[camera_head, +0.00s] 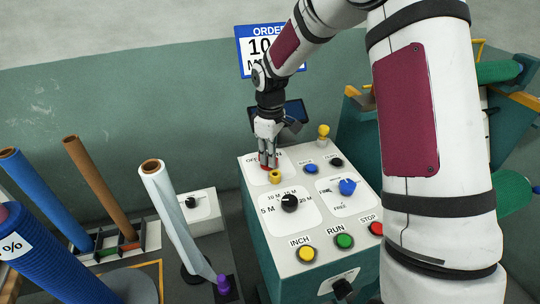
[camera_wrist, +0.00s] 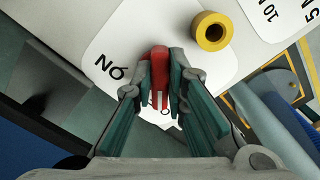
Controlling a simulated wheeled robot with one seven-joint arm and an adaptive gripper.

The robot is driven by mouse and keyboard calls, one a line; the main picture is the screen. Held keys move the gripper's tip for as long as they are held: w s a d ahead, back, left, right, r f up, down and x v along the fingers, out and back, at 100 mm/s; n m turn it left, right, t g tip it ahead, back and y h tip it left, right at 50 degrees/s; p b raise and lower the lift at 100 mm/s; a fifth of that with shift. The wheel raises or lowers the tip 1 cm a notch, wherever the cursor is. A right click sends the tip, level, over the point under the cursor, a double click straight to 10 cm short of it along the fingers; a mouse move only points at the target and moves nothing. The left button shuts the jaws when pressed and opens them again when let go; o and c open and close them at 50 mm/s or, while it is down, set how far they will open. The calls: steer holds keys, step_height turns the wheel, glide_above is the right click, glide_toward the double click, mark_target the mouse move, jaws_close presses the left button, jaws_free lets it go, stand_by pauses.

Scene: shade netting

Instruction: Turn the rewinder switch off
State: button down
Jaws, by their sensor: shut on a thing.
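The rewinder switch has a red handle (camera_wrist: 159,72) on a white label plate (camera_wrist: 122,36) marked ON in the wrist view; OFF and ON lettering shows beside it in the head view. My gripper (camera_wrist: 160,88) has its fingers closed on both sides of the red handle. In the head view my gripper (camera_head: 268,163) points down at the far left corner of the control panel (camera_head: 264,213), and only a little red shows under the fingertips. Part of the switch base is hidden by the fingers.
A yellow ring-shaped part (camera_head: 275,177) stands close to the switch. A black knob (camera_head: 289,203), a blue knob (camera_head: 347,187) and green RUN button (camera_head: 344,241) are on the same panel. An order sign (camera_head: 262,47) hangs behind. Rolls (camera_head: 180,215) stand at left.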

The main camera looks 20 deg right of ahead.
stand_by(0.3)
steer(key=c, duration=1.6)
jaws_free()
steer(key=shift+r, duration=0.1)
step_height(320, 180, up, 12)
